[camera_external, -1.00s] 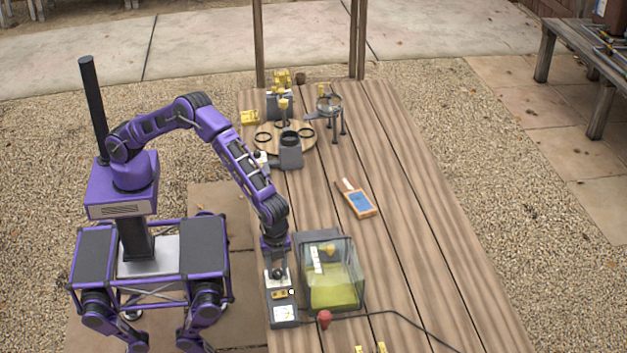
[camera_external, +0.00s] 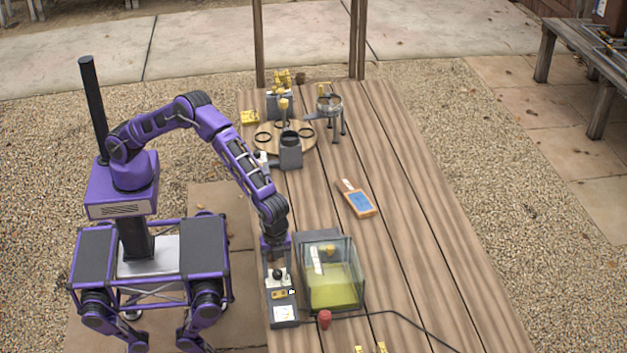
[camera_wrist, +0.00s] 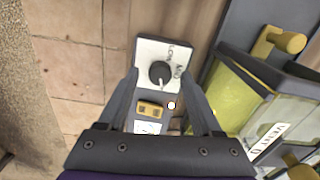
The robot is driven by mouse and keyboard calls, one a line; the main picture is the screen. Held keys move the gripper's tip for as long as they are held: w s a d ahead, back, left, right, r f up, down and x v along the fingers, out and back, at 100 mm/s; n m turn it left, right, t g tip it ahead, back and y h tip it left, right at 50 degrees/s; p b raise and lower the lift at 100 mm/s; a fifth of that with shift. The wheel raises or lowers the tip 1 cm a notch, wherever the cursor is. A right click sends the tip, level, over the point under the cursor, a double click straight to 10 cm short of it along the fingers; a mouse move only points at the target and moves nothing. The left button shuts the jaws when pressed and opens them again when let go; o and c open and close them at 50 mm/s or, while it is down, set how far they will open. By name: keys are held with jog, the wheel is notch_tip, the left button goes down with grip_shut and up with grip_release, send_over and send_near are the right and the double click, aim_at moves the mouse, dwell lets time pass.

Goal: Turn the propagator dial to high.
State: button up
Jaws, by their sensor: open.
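The dial is a round black knob (camera_wrist: 160,73) with a white pointer mark, on a white label plate (camera_wrist: 150,50) of the propagator's control box. The printed words around it are too small to read surely. In the external view the knob (camera_external: 277,274) sits at the far end of the control box (camera_external: 282,296). My gripper (camera_wrist: 160,78) is open, its two fingers on either side of the knob in the wrist view, with gaps on both sides. In the external view my gripper (camera_external: 278,264) is right at the knob. The propagator's clear box (camera_external: 335,280), yellow-green inside, stands to the right.
A red knob-like object (camera_external: 324,319) and a black cable (camera_external: 400,317) lie near the box's front. A round wooden board (camera_external: 300,146) with rings is farther back. The right side of the table is clear.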

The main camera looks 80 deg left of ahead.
aim_at(277, 272)
notch_tip(277, 272, up, 17)
jog(key=p, duration=0.1)
dwell(0.7)
